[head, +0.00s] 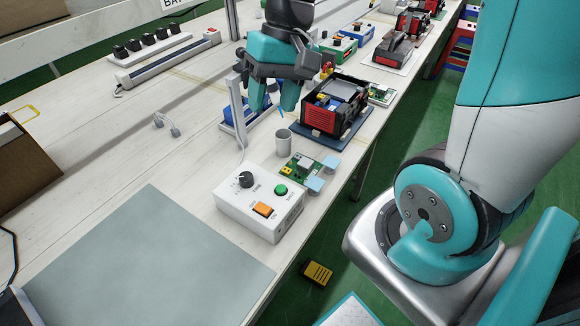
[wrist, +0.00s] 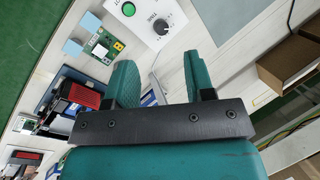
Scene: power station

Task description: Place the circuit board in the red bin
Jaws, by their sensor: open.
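A green circuit board (head: 304,166) with light blue pads lies on the white bench beside the control box; it also shows in the wrist view (wrist: 99,46). A second small green board (head: 381,95) lies farther back, right of a red and black device. My gripper (head: 274,106) is open and empty, above the bench and beyond the nearer board. Its two teal fingers show apart in the wrist view (wrist: 162,78), with nothing between them. Red and blue bins (head: 461,45) stand beyond the bench's right edge, partly hidden by my arm.
A white control box (head: 258,208) with knob and buttons sits in front of the board. A grey cup (head: 283,142) stands behind it. The red and black device (head: 334,107) sits on a blue mat. A grey mat (head: 145,265) at front left is clear.

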